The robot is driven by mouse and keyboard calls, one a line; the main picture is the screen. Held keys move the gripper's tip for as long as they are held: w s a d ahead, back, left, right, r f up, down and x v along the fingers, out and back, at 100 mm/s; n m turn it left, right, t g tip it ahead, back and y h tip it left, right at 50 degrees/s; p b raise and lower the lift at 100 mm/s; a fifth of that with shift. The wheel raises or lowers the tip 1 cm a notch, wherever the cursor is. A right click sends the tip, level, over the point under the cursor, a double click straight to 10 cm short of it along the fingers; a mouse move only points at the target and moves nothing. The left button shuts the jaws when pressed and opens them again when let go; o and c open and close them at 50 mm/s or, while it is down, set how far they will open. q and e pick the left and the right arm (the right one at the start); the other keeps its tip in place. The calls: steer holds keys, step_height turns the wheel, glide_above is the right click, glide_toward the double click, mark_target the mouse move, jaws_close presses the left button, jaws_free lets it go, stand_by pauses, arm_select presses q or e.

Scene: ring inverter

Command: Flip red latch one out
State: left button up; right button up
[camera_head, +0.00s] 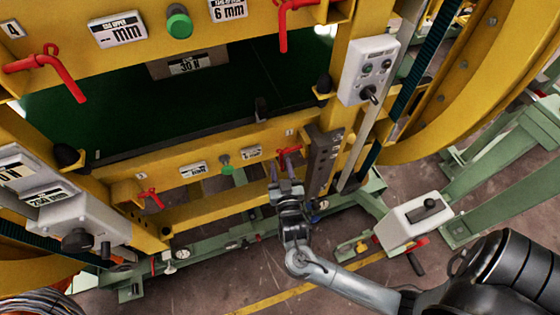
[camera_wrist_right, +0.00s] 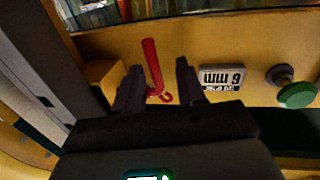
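Several red latches sit on the yellow frame. The lower right latch (camera_head: 287,152) is on the lower yellow beam, just beyond my right gripper (camera_head: 285,178). In the right wrist view this red latch (camera_wrist_right: 152,68) shows as a bar with a small hook at its lower end, between the two dark fingers of the right gripper (camera_wrist_right: 159,78). The fingers are apart, with gaps on both sides of the latch; I cannot tell how deep it lies between them. Other red latches are at the lower left (camera_head: 150,197), upper left (camera_head: 48,75) and upper right (camera_head: 288,22). My left gripper is not in view.
A 6 mm label (camera_wrist_right: 222,77) and a green knob (camera_wrist_right: 296,94) sit beside the latch on the beam. A dark upright bracket (camera_head: 322,160) stands close right of the gripper. A grey control box (camera_head: 369,68) is above right. Floor shows below the beam.

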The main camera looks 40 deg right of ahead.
steer(key=v, duration=0.8)
steer(key=shift+s+a+p, duration=0.15)
steer(key=shift+a+p, duration=0.1)
steer(key=shift+p, duration=0.15)
steer(key=s+a+f+n+g+y, duration=0.1)
steer(key=s+a+n+g+y, duration=0.1)
steer(key=s+n+g+y, duration=0.3)
steer(key=s+a+f+n+g+y, duration=0.2)
steer(key=s+a+n+g+y, duration=0.1)
steer(key=s+n+g+y, duration=0.25)
step_height(320, 180, up, 35)
steer(key=s+m+p, duration=0.2)
steer(key=p, duration=3.3)
steer(key=shift+d+g, duration=0.25)
steer(key=shift+g, duration=0.2)
